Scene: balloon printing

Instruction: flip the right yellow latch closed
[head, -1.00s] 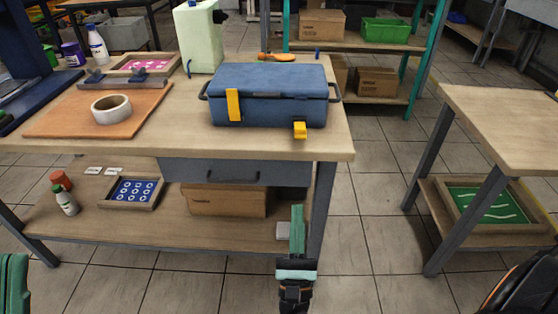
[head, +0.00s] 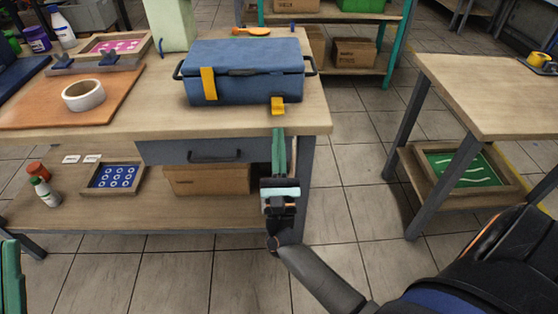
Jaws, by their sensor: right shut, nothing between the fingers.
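The blue toolbox (head: 240,84) stands on the workbench with its lid down. Its right yellow latch (head: 278,105) looks short and juts out low at the front, unlike the left yellow latch (head: 209,84), which lies flat and upright across the lid seam. My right gripper (head: 279,132) points up at the front edge of the bench, just below the right latch in the picture. Its green fingers are together and empty, apart from the latch. Part of my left gripper (head: 12,280) shows at the lower left edge; its fingertips cannot be told apart.
The workbench (head: 150,120) has a drawer (head: 190,151) under its front edge, close to my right gripper. A tape roll (head: 83,95) lies left of the toolbox. A second table (head: 490,95) stands at the right, with clear floor between.

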